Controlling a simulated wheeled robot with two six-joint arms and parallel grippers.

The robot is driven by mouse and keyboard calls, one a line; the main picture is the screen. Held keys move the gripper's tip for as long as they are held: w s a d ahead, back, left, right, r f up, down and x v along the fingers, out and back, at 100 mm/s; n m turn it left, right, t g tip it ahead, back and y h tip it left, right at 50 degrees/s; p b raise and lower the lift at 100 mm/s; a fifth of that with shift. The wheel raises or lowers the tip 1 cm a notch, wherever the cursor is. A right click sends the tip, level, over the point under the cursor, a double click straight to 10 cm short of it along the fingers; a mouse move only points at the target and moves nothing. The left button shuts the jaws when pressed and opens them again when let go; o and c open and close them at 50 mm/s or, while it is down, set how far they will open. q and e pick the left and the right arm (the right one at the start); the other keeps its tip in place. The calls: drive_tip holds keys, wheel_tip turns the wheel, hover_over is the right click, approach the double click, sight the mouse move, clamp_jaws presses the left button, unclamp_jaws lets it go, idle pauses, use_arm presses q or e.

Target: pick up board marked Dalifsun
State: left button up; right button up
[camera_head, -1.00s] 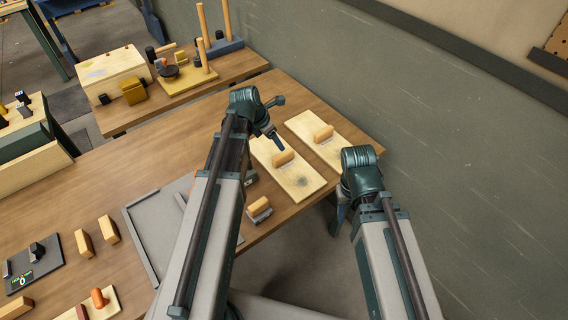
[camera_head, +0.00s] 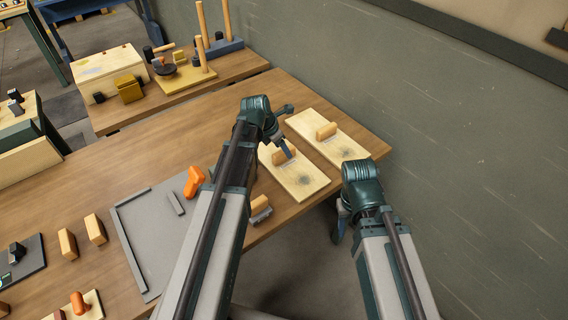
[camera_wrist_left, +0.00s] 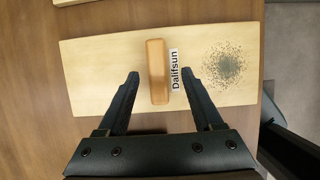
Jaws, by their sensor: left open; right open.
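The board marked Dalifsun (camera_wrist_left: 100,85) is pale wood with an orange-brown block handle, a black-on-white label and a dark speckled patch. In the head view it is the nearer of two boards (camera_head: 306,182) at the table's right end. My left gripper (camera_wrist_left: 161,76) is open over the board, with one finger on each side of the handle (camera_wrist_left: 157,72); contact cannot be told. It also shows in the head view (camera_head: 287,153), partly covering the handle. My right gripper (camera_head: 340,232) is open beyond the table's front edge, apart from the board.
A similar board (camera_head: 345,150) lies just behind. A small wood-topped block (camera_head: 260,208) sits near the front edge. A grey tray (camera_head: 128,240) and an orange tool (camera_head: 193,181) lie left. The grey wall (camera_head: 450,150) stands right. Bare tabletop lies left of the boards.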

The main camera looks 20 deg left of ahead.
sight(284, 156)
use_arm(q)
drive_tip(key=b+x, duration=0.1)
drive_tip(key=x, duration=0.1)
drive_tip(key=b+x, duration=0.1)
drive_tip(key=shift+w+a+f+b, duration=0.1)
drive_tip(key=shift+w+f+b, duration=0.05)
drive_tip(key=shift+f+b, duration=0.25)
drive_tip(key=shift+r, duration=0.1)
clamp_jaws()
idle(1.0)
